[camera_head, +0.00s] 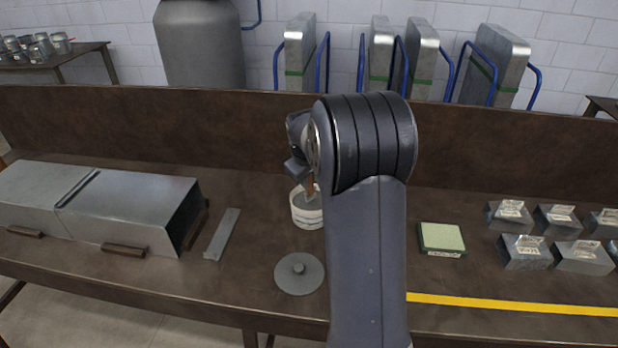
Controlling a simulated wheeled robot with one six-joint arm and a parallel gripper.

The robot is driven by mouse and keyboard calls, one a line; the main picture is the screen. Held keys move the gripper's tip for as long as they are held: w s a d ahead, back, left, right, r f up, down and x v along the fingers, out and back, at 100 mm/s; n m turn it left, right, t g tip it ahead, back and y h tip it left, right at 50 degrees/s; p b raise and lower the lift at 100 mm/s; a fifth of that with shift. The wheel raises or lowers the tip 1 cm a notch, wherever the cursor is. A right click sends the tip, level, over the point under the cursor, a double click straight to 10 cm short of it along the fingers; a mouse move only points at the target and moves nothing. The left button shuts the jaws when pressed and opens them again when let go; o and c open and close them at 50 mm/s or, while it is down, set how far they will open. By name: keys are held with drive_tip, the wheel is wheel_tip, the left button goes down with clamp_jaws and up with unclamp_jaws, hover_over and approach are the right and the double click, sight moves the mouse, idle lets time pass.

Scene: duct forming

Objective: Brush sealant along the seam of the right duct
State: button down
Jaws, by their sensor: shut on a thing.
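Two grey sheet-metal duct sections lie side by side at the left: the left duct (32,190) and the right duct (140,205). A dark raised strip (78,188) runs along the line between them. A white pot (308,214) with grey contents stands mid-table. My gripper (299,168) is above the pot, seen partly from behind my arm. It is shut on a thin brown-handled tool, likely the brush (310,186), which points down into the pot's mouth. The brush's bristles and the pot's right side are hidden.
A round grey lid (299,273) lies in front of the pot, and a flat metal strip (222,234) lies beside the right duct. Brown wooden blocks (124,249) sit against the ducts' front. A green pad (441,238) and several metal pieces (523,252) are at the right.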

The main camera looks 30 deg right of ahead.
idle(0.4)
wheel_tip(320, 180, up, 7)
drive_tip(key=p, duration=0.5)
drive_tip(key=shift+p, duration=0.3)
idle(0.6)
